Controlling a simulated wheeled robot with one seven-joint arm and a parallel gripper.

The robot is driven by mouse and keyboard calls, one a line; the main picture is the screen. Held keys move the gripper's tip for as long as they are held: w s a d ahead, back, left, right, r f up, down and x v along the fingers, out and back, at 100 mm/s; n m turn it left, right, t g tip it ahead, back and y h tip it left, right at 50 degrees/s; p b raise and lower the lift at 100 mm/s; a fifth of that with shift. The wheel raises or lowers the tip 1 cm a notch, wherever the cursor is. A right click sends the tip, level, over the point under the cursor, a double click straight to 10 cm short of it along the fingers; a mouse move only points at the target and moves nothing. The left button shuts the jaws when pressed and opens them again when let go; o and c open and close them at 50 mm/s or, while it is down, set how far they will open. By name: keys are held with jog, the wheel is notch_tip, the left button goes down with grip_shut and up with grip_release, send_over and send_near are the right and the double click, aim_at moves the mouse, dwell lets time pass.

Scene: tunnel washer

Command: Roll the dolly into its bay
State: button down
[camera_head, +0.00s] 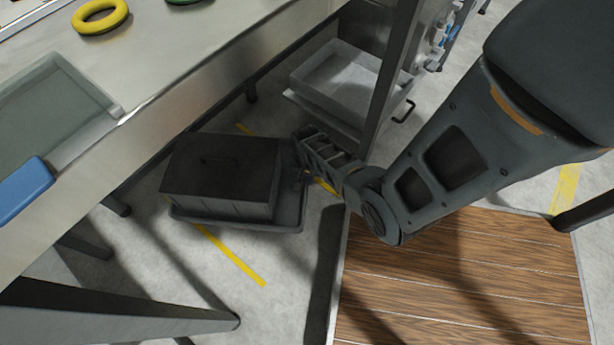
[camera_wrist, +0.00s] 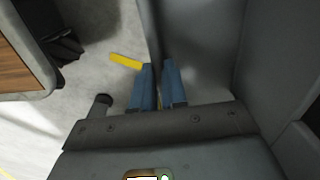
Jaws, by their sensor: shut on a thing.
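The dolly (camera_head: 290,217) is a low grey tray-like base on the floor, partly under the steel bench. A dark lidded crate (camera_head: 220,172) stands on it. My gripper (camera_head: 301,174) is at the dolly's right side, low down. In the wrist view its two blue fingers (camera_wrist: 159,82) are close together on a thin grey upright edge, which looks like the dolly's rim. Yellow floor lines (camera_head: 230,255) run beside and behind the dolly; the dolly and crate hide part of them. I cannot tell the bay's full outline.
A light grey bin (camera_head: 350,78) on a low base stands behind, near a steel post (camera_head: 388,85). The steel bench (camera_head: 190,62) overhangs at the left, with a yellow ring (camera_head: 100,17) on top. A wooden platform (camera_head: 460,280) lies at front right. Bare floor lies between.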

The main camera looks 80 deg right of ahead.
jog(key=c, duration=1.1)
grip_release()
jog(key=shift+r, duration=0.1)
notch_tip(320, 180, up, 8)
jog(key=p, duration=0.4)
jog(key=shift+f, duration=0.2)
